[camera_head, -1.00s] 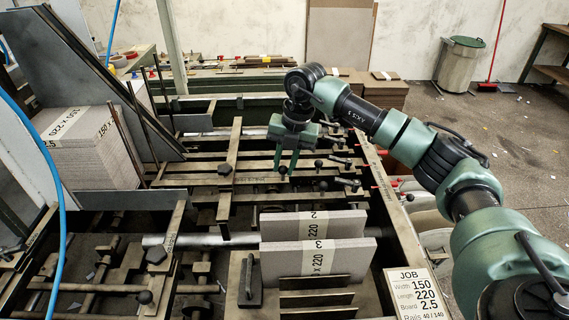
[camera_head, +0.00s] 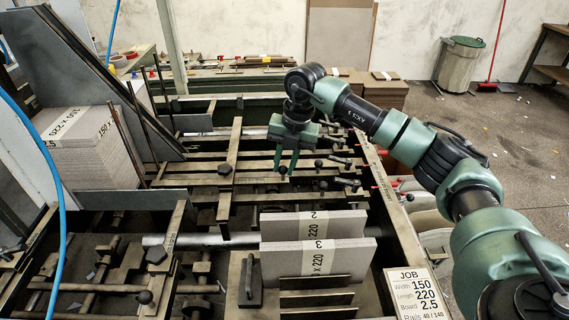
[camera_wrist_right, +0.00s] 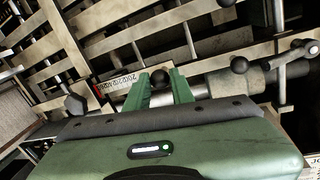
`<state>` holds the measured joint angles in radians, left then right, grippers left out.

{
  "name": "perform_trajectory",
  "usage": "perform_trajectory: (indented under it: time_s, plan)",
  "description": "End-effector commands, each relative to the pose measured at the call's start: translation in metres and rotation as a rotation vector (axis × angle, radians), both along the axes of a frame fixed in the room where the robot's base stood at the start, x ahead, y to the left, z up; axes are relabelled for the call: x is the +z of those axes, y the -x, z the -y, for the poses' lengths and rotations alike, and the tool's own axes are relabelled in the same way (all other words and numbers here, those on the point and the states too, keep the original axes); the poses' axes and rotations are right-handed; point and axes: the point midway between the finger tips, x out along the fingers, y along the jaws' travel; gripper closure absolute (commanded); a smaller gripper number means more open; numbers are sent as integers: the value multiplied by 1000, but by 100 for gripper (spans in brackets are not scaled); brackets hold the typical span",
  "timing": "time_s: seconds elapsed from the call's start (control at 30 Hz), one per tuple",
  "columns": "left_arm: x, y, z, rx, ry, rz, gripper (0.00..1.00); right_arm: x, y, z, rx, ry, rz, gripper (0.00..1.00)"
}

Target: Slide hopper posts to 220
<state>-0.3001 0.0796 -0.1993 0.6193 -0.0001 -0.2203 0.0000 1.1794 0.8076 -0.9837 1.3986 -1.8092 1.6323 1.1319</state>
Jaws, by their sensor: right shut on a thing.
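My right gripper (camera_head: 285,168) points down over the slatted bars of the feeder's hopper. Its green fingers are closed around a small black round knob (camera_wrist_right: 160,78), seen between the fingertips in the right wrist view. A white printed scale strip (camera_wrist_right: 122,83) with a red end lies on a bar just left of the fingers; its figures are too small to read surely. The job card (camera_head: 412,291) reads width 150, length 220, board 2.5. I cannot tell the hopper posts apart from the other bars and rods. My left gripper is not in view.
A labelled board stack (camera_head: 92,160) stands at the left. Two packs of board (camera_head: 345,258) stand upright in front. Other black knobs (camera_head: 225,169) and clamp levers (camera_head: 341,160) stick up close around the gripper. A blue hose (camera_head: 62,215) hangs at the left.

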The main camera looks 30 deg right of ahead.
Motion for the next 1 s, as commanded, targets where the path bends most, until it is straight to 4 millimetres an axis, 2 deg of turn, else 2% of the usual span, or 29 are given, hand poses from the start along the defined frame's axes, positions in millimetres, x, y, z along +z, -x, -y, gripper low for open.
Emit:
perform_trajectory:
  time_s: [0.13,0.37,0.7,0.73,0.77,0.8,1.0]
  plan:
    - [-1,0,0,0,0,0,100,1,-4,-8,1,0,3,100]
    - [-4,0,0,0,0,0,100,1,-21,-43,3,-4,5,100]
    - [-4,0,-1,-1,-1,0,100,2,-23,-46,0,-2,6,100]
    - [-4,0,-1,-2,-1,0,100,2,-23,-46,1,-3,5,68]
    - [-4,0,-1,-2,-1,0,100,2,-23,-46,1,-3,5,60]
    - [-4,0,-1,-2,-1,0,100,2,-23,-46,1,-2,4,56]
    - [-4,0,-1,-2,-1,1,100,1,-22,-45,0,-1,2,56]
